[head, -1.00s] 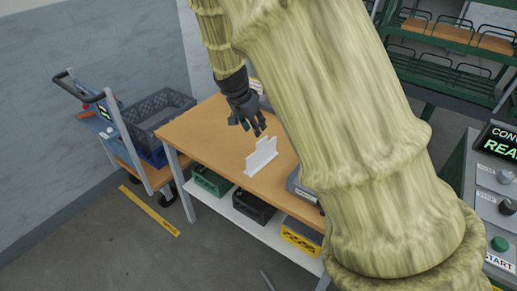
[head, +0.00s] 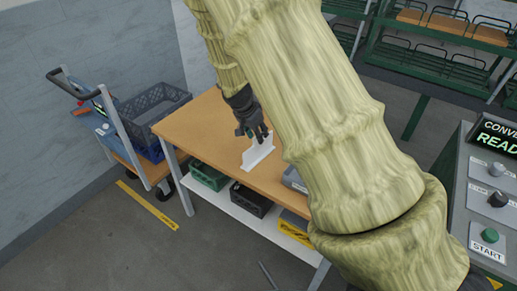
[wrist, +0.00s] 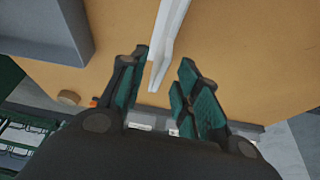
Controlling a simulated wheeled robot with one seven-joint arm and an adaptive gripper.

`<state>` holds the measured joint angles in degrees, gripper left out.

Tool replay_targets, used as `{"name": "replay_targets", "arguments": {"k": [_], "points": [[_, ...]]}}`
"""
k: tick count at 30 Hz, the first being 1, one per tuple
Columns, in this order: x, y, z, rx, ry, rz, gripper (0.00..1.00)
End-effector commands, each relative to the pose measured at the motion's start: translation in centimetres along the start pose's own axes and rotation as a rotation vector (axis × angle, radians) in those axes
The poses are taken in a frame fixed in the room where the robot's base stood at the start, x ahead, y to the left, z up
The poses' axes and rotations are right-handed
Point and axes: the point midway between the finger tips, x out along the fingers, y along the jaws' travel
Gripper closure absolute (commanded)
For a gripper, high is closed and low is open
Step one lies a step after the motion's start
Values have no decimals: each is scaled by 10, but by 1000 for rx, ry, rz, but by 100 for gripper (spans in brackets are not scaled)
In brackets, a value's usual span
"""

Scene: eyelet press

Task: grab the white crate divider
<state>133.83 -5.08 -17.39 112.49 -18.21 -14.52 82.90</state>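The white crate divider (head: 257,154) stands upright on the wooden table top. In the wrist view the divider (wrist: 168,45) shows edge-on as a thin white strip, with its near end between the two fingers. My gripper (head: 254,132) is just above the divider in the head view, with its fingertips close to its top edge. In the wrist view my gripper (wrist: 160,85) is open, with green finger pads either side of the divider and a gap visible on both sides. I cannot tell whether a finger touches it.
The wooden table (head: 200,130) has a lower shelf with a green crate (head: 208,176), a black crate (head: 250,199) and a yellow crate (head: 297,230). A grey container (head: 294,180) lies right of the divider. A cart with a dark crate (head: 152,110) stands left.

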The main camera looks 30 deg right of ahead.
Motion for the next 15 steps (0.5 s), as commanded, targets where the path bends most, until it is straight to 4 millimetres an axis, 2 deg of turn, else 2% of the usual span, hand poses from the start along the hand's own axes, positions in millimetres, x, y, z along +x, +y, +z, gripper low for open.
{"name": "replay_targets", "arguments": {"k": [7, 15], "points": [[20, -1, 0, -1, 0, -1, 68], [23, -1, 0, 0, 0, -2, 68]]}}
